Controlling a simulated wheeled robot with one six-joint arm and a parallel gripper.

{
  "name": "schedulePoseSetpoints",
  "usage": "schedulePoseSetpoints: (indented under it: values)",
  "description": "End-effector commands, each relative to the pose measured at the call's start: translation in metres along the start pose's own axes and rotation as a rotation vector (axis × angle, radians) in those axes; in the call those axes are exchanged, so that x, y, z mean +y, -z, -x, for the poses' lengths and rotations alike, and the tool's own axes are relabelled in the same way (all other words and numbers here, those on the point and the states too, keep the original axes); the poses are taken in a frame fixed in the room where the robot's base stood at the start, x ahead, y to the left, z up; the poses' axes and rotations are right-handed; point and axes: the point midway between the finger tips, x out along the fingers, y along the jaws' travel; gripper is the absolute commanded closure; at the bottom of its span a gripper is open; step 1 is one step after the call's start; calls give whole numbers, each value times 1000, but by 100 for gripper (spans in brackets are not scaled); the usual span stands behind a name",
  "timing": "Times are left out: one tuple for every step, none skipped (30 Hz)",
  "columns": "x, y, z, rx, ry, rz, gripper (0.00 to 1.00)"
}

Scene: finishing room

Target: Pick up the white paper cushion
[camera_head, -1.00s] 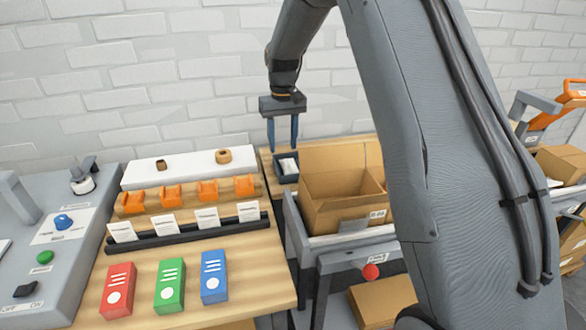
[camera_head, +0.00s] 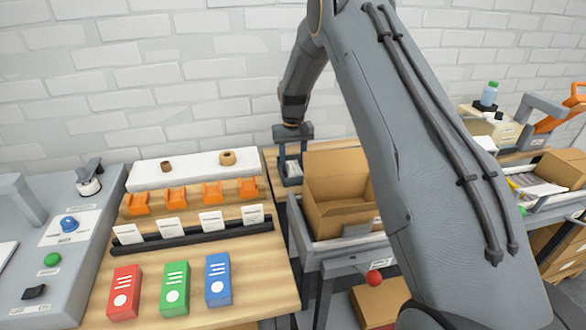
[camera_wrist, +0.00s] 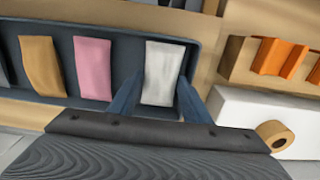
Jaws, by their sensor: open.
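The white paper cushion (camera_wrist: 163,73) lies in a dark tray (camera_wrist: 127,58) in the wrist view, near the tray's right end. A pink cushion (camera_wrist: 94,68) and a tan cushion (camera_wrist: 42,66) lie to its left in the same tray. My gripper (camera_wrist: 157,95) is open, with one blue finger on each side of the white cushion's near end. The cushion is not gripped; whether the fingers touch it I cannot tell. In the head view my gripper (camera_head: 292,168) is down at the small dark tray, and the white cushion (camera_head: 293,169) shows only partly between the fingers.
An open cardboard box (camera_head: 340,205) stands right of the tray. A white block (camera_head: 195,170) with two tan rolls and several orange holders (camera_head: 176,197) are to the left. Red, green and blue boxes (camera_head: 174,287) stand in front. The brick wall is behind.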

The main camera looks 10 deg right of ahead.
Motion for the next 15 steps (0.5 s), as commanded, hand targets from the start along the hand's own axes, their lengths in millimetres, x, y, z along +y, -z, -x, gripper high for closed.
schedulePoseSetpoints:
  values:
    - [0, 0, -1, 1, 0, 1, 56]
    - [0, 0, -1, 1, 0, 1, 56]
    - [-1, 0, -2, 1, 0, 1, 56]
    - [-1, 0, -2, 1, 0, 1, 56]
    - [-1, 0, -2, 1, 0, 1, 56]
    - [-1, 0, -2, 1, 0, 1, 56]
    - [-1, 0, -2, 1, 0, 1, 56]
    - [-1, 0, -2, 1, 0, 2, 58]
    - [-1, 0, -2, 1, 0, 2, 65]
    - [-1, 0, -2, 1, 0, 2, 70]
    - [-1, 0, -2, 1, 0, 2, 75]
    - [-1, 0, -2, 1, 0, 2, 82]
    - [-1, 0, -2, 1, 0, 2, 83]
    - [-1, 0, -2, 1, 0, 2, 83]
    - [-1, 0, -2, 1, 0, 2, 83]
